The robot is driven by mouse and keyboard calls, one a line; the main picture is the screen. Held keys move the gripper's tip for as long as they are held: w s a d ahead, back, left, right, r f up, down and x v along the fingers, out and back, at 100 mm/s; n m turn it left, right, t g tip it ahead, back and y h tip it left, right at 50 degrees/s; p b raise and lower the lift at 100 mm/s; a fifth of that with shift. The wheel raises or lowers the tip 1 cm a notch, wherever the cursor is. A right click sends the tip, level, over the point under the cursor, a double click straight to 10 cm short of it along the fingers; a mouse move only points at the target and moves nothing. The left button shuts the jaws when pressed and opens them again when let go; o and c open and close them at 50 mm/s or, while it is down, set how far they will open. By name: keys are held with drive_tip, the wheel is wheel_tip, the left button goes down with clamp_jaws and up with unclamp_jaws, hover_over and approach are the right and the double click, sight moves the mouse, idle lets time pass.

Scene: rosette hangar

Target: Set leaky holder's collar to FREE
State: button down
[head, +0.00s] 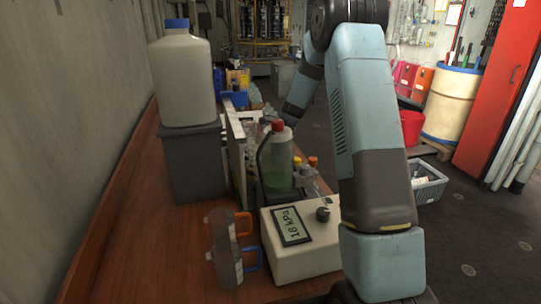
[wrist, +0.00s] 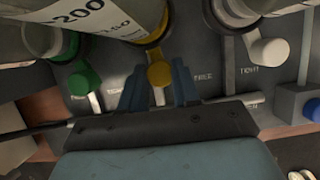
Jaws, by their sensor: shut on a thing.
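In the wrist view my gripper (wrist: 160,88) has its two blue fingers on either side of the yellow collar's tab (wrist: 158,73) and is shut on it. The yellow collar sits at the foot of a clear cylinder with a white printed label (wrist: 95,15). A pale pointer shows between the fingers, between a TIGHT mark on the left and a FREE mark (wrist: 203,77) on the right. A green collar (wrist: 84,80) is to the left and a white collar (wrist: 268,50) to the right. I cannot tell which holder leaks. My gripper is hidden in the head view.
In the head view a gauge box (head: 300,250) reads 18 kPa on the wooden bench (head: 150,245). A bottle of green liquid (head: 278,160), two clear jugs (head: 224,262) and a large white container (head: 183,75) on a grey bin crowd the bench.

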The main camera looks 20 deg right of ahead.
drive_tip(key=s+m, duration=0.1)
drive_tip(key=m, duration=0.1)
drive_tip(key=s+m+t, duration=0.1)
drive_tip(key=m, duration=0.1)
drive_tip(key=shift+s+t, duration=0.3)
drive_tip(key=shift+s+a+m+t+h, duration=0.2)
drive_tip(key=shift+s+m, duration=0.15)
drive_tip(key=shift+m, duration=0.2)
drive_tip(key=shift+s+a+m+t+h, duration=0.1)
drive_tip(key=shift+s+m+t+h, duration=0.15)
drive_tip(key=shift+m, duration=0.3)
drive_tip(key=shift+s, duration=0.1)
drive_tip(key=c, duration=0.8)
unclamp_jaws()
drive_tip(key=shift+r, duration=0.1)
drive_tip(key=v, duration=1.3)
drive_tip(key=shift+d+r, duration=0.15)
drive_tip(key=shift+r, duration=0.05)
drive_tip(key=shift+r, duration=0.1)
